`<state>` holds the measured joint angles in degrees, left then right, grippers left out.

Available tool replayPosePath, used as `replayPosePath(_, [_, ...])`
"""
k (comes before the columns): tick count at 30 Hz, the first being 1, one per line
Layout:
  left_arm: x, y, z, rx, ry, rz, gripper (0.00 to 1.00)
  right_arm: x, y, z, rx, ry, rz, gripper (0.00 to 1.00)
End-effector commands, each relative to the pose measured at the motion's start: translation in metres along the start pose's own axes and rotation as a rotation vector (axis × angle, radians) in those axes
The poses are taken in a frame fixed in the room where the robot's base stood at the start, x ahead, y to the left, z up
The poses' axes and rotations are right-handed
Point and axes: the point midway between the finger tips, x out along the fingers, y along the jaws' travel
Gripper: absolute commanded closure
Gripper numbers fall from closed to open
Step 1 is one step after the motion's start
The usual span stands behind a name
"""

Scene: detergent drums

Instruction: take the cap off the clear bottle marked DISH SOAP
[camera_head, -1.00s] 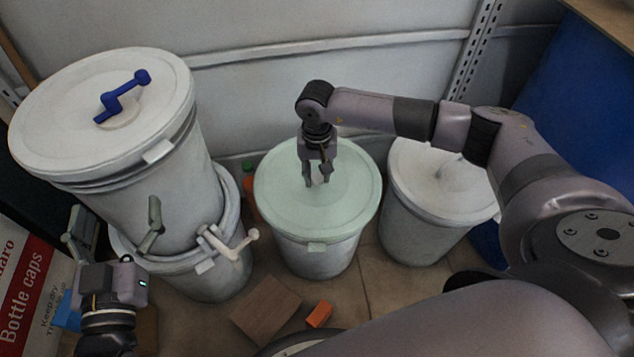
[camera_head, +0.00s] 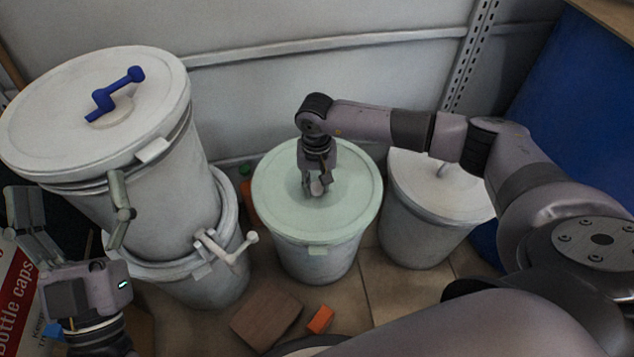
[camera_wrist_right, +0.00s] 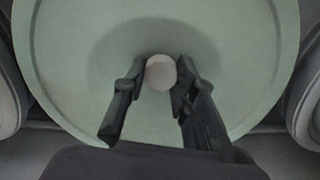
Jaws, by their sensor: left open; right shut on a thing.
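No bottle marked DISH SOAP can be made out in either view. My right gripper (camera_head: 317,186) is over the middle of a pale green drum lid (camera_head: 345,205). It is shut on a small round whitish knob (camera_wrist_right: 161,72) in the shallow hollow of that lid, which fills much of the right wrist view (camera_wrist_right: 70,60). The lid sits flat on its drum (camera_head: 318,262). My left gripper (camera_head: 70,192) is open and empty at the left, fingers pointing up, in front of the stacked drums.
A white drum with a blue crank handle (camera_head: 116,93) stands on another drum (camera_head: 205,290) at left, with a white crank (camera_head: 228,249). A white-lidded drum (camera_head: 430,215) stands right of the green lid. A brown block (camera_head: 267,320) and orange block (camera_head: 320,319) lie on the floor.

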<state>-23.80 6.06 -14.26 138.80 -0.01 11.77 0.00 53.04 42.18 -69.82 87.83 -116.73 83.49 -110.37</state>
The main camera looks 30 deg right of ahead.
Motion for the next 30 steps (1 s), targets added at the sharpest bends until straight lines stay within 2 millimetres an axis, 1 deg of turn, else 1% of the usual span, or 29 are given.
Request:
replayPosePath(3, [0.0, 0.0, -0.003, -0.001, 0.017, 0.001, 0.18, 0.001, 0.0, 0.0, 0.0, 0.0, 0.0, 1.0])
replayPosePath(4, [0.0, 0.0, -0.004, -0.001, 0.022, 0.001, 0.18, 0.001, 0.0, 0.0, 0.0, 0.0, 0.0, 0.73])
replayPosePath(13, [0.0, 0.001, -0.004, -0.001, 0.021, 0.001, 0.18, 0.001, 0.0, 0.0, 0.0, 0.0, 0.0, 0.54])
replayPosePath(25, [0.001, 0.001, -0.001, -0.001, 0.0, 0.001, 0.18, -0.002, 0.0, 0.0, 0.0, 0.0, 0.0, 0.54])
replayPosePath(30, [0.001, -0.003, 0.023, 0.004, -0.138, -0.005, 0.18, -0.011, -0.001, 0.0, 0.002, 0.0, -0.001, 0.54])
